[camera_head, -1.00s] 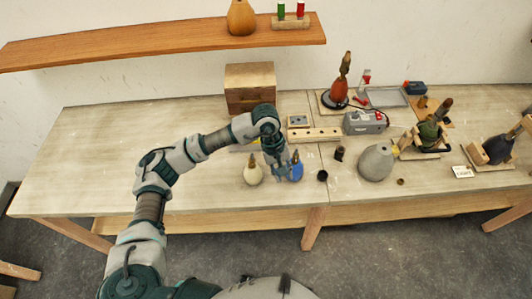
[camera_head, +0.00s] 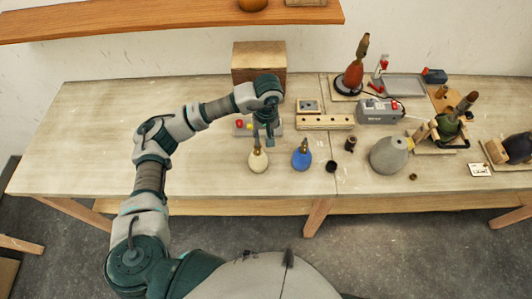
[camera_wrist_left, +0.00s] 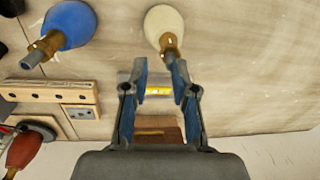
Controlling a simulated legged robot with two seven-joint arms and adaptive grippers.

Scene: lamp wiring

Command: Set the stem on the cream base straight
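The cream base (camera_head: 259,162) is a rounded bulb on the front part of the bench, with a brass-brown stem (camera_head: 257,145) on top. In the left wrist view the cream base (camera_wrist_left: 165,22) is at the top and its stem (camera_wrist_left: 169,45) points down toward the fingers, leaning slightly right. My left gripper (camera_head: 263,139) is just behind and above the stem in the head view. In the left wrist view the gripper (camera_wrist_left: 160,70) is open, with a finger on either side of an empty gap; the stem's end is near the fingertips. Contact cannot be told. My right gripper is out of view.
A blue base (camera_head: 302,157) with a stem stands to the right. A dark cup (camera_head: 331,166) and a grey shade-like body (camera_head: 389,154) lie further right. A wooden box (camera_head: 258,62) and a holed wooden strip (camera_head: 325,122) are behind. The bench's left side is clear.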

